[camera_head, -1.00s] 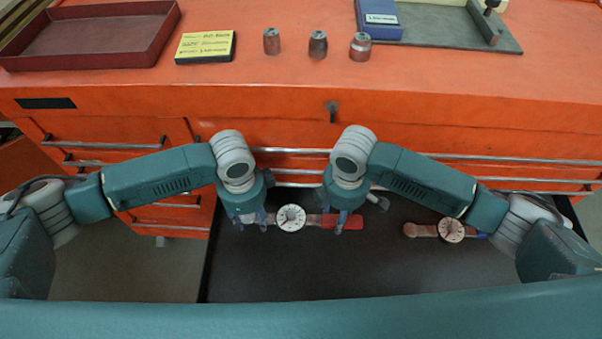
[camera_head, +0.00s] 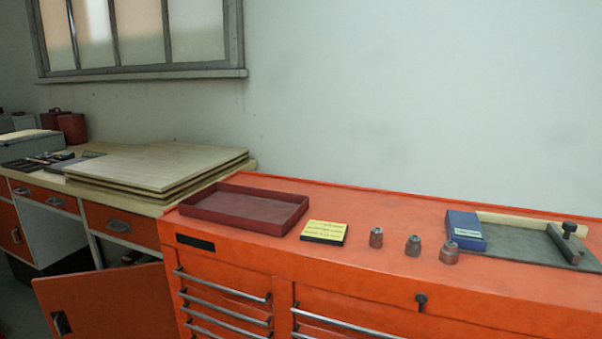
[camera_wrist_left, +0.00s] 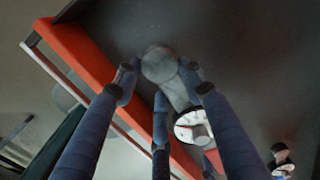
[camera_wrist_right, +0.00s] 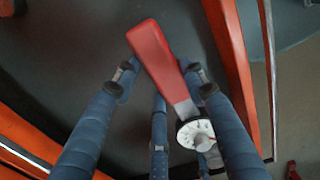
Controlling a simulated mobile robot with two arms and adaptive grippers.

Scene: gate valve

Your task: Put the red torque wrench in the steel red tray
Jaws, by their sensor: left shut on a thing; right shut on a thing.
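The steel red tray (camera_head: 230,222) stands empty on the left end of the orange cabinet top. Neither gripper shows in the head view.
Right of the tray are a yellow-labelled block (camera_head: 324,232), three small metal sockets (camera_head: 413,245) and a blue box (camera_head: 465,228) on a grey board. A second dial (camera_wrist_left: 281,153) shows in the left wrist view. Boards (camera_head: 160,165) lie on the bench at left.

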